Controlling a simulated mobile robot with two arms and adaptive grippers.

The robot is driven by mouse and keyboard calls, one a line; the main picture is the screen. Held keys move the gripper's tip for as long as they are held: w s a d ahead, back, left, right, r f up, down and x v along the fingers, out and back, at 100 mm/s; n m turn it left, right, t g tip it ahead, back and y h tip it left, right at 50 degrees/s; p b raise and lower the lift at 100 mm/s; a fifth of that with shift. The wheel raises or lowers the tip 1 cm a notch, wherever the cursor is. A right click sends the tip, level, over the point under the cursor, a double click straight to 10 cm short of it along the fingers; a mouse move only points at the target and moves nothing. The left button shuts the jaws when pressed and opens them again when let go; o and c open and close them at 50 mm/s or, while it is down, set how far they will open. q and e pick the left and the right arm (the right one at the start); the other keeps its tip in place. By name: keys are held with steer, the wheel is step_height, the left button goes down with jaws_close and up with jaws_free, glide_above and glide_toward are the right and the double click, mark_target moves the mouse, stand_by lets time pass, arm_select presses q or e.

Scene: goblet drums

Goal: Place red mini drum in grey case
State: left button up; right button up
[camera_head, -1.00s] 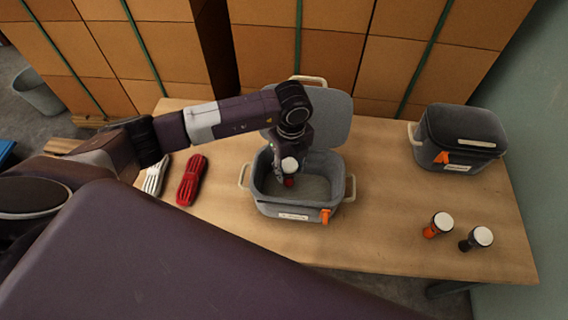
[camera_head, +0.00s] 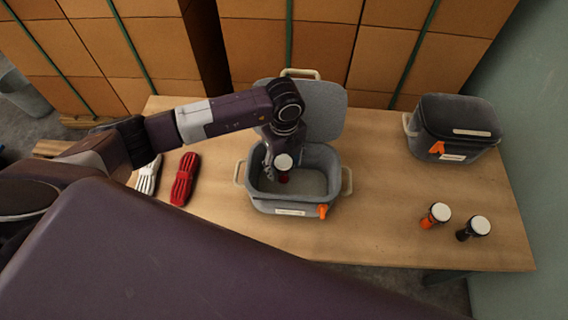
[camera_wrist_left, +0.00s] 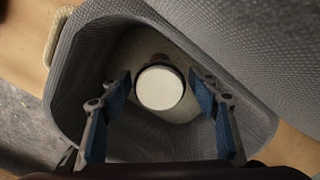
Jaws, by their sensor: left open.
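The red mini drum (camera_head: 284,163) stands inside the open grey case (camera_head: 262,203), toward its left side, with its white head up. In the left wrist view the white drum head (camera_wrist_left: 159,88) sits between the fingers, with a gap on each side. The grey case's wall (camera_wrist_left: 72,75) surrounds it there. My left gripper (camera_head: 275,160) reaches down into the case around the drum. In the left wrist view the left gripper (camera_wrist_left: 162,105) is open, its blue pads apart from the drum. The drum's base is mostly hidden. My right gripper is not in view.
A closed dark case (camera_head: 455,128) stands at the right back of the table (camera_head: 380,225). Red (camera_head: 185,178) and white (camera_head: 147,176) bundles lie left of the grey case, whose lid (camera_head: 315,105) stands open behind.

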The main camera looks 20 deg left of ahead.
arm_select(q)
steer(key=shift+r+p, duration=0.5)
steer(key=shift+r, duration=0.15)
step_height(320, 180, up, 10)
steer(key=p, duration=0.8)
steer(key=shift+r, duration=0.5)
